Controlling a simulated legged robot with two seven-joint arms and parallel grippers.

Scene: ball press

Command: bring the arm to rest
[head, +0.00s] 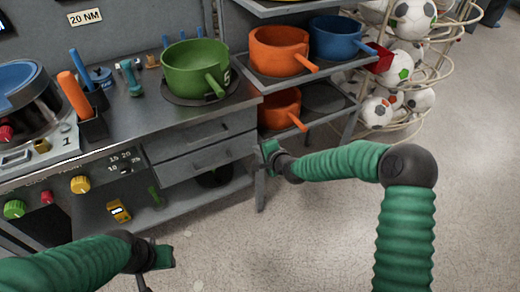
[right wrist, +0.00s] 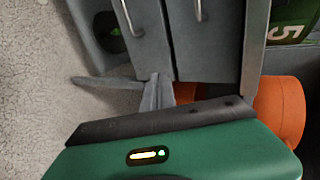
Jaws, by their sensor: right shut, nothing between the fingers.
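My right arm reaches in from the right side of the head view, and its gripper (head: 267,155) is beside the front corner of the workbench, below the shelf. In the right wrist view, the fingers of the right gripper (right wrist: 157,92) are together with nothing between them. My left gripper (head: 160,262) is at the lower left in front of the bench, pointing right. Whether its fingers are open or shut does not show clearly.
A green pot (head: 195,68) stands on the workbench (head: 150,120). Orange pots (head: 279,50) and a blue pot (head: 335,37) sit on shelves at its right. A wire rack (head: 444,52) holds several balls. The floor (head: 320,225) between my arms is clear.

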